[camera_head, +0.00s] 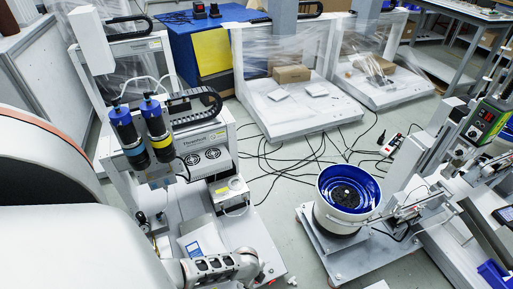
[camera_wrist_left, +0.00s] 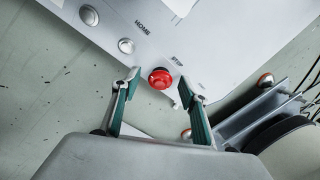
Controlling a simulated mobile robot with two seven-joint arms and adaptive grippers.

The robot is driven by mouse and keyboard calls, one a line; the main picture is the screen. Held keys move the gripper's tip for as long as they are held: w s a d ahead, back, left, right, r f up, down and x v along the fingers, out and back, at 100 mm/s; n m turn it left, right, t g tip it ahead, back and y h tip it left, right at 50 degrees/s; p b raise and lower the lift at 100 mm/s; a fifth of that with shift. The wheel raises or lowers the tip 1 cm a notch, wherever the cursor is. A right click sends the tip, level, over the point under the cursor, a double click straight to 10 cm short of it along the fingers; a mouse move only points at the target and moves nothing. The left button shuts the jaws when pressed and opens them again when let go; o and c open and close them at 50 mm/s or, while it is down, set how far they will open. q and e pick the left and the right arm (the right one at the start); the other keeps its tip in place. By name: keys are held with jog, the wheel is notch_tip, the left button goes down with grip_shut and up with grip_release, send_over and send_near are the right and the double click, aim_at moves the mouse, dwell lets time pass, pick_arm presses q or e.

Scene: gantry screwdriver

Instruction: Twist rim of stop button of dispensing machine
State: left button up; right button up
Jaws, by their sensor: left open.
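The red stop button (camera_wrist_left: 160,78) is a round mushroom-shaped knob on the grey panel (camera_wrist_left: 190,40) of the dispensing machine, beside the label STOP. It shows in the left wrist view. My left gripper (camera_wrist_left: 158,84) is open, with one fingertip on either side of the button. Each fingertip looks a little apart from the rim, but I cannot tell the depth. The button does not show clearly in the head view. The dispensing machine (camera_head: 190,135) there appears to be the white gantry with two dark syringe-like cylinders. My right gripper is not in view.
Two silver buttons (camera_wrist_left: 126,45) sit on the panel near the label HOME. A blue-lined bowl feeder (camera_head: 347,190) stands to the right on a grey base. Loose cables (camera_head: 300,150) lie on the floor. Film-wrapped machines (camera_head: 300,90) stand behind.

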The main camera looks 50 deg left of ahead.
pick_arm(q)
jog(key=shift+w+r, duration=0.1)
jog(key=c, duration=1.1)
jog(key=shift+w+m+g, duration=0.15)
jog(key=shift+m+g, duration=0.15)
jog(key=shift+m, duration=0.8)
jog(key=shift+w+m+g, duration=0.1)
jog(key=shift+m+g, duration=0.7)
jog(key=shift+m, duration=1.5)
